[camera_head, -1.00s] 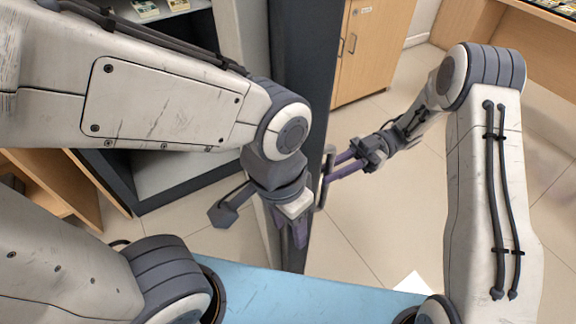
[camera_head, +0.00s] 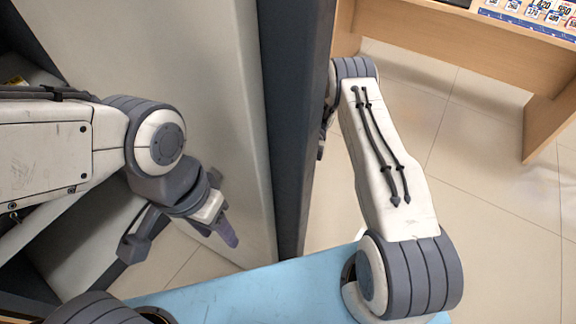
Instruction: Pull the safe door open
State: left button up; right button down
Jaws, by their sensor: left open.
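The safe door (camera_head: 200,70) stands open and fills the middle of the view. Its pale inner face is turned toward my left arm, and its thick dark edge (camera_head: 293,130) is toward the right. My left gripper (camera_head: 228,232) is open and empty in front of the lower part of the inner face; I cannot tell whether it touches it. Part of the safe's dark body (camera_head: 30,30) shows at the far left, mostly behind my left arm.
A wooden desk (camera_head: 420,30) with a price card board (camera_head: 535,15) stands at the upper right. Tiled floor (camera_head: 500,190) is free to the right. The blue surface at the bottom is my own base.

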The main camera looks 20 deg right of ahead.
pick_arm(q)
jog(key=shift+w+r+p, duration=0.3)
jog(key=shift+r, duration=0.2)
jog(key=shift+w+r+p, duration=0.3)
jog(key=shift+r, duration=0.2)
pick_arm(e)
jog(key=shift+w+d, duration=0.35)
jog(key=shift+w, duration=0.15)
jog(key=c, duration=0.8)
grip_release()
jog(key=shift+o, duration=0.2)
jog(key=shift+s, duration=0.1)
